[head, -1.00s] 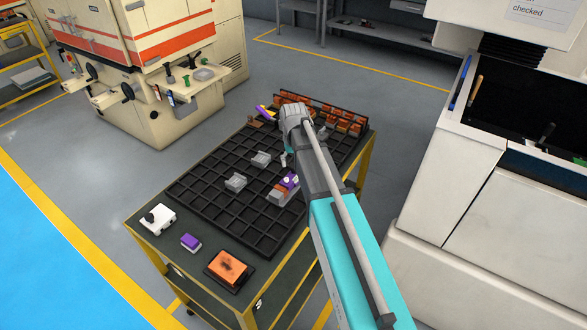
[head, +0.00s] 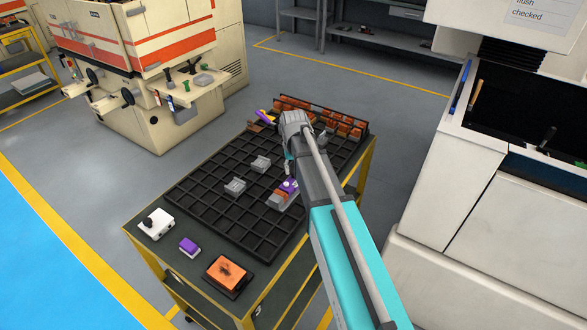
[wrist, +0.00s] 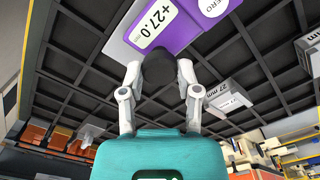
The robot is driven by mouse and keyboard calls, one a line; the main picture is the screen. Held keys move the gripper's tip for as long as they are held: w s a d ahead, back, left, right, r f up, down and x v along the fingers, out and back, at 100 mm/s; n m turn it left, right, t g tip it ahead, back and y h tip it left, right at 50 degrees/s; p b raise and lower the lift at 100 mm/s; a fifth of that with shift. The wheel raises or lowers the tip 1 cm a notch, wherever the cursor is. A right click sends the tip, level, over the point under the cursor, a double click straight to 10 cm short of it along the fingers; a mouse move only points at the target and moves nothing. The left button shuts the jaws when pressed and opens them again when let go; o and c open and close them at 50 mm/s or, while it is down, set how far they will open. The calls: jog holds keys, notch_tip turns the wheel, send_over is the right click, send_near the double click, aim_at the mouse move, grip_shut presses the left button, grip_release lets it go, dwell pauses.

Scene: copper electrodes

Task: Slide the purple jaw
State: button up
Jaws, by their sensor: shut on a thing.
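The purple jaw (head: 288,186) is part of a gauge lying on the black grid tray (head: 206,217). In the wrist view the purple jaw (wrist: 178,38) fills the top, with a display reading +27.0 and a white round ZERO button. My gripper (wrist: 160,82) has its two fingers closed on a dark knob-like part (wrist: 160,68) at the purple jaw's near edge. In the head view my gripper (head: 290,164) comes down just above the jaw, and my arm hides part of the tray behind it. The exact finger contact is partly hidden.
Two grey blocks (head: 235,187) (head: 260,164) sit in the tray. A rack of orange electrodes (head: 345,128) stands at the tray's far end. A white box (head: 155,224), a purple-topped block (head: 189,246) and an orange pad (head: 227,273) lie on the near table edge.

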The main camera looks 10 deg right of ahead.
grip_shut()
jog(key=shift+w+d, duration=1)
jog(key=shift+w, duration=0.05)
jog(key=o, duration=1)
grip_release()
jog(key=shift+s+a, duration=0.1)
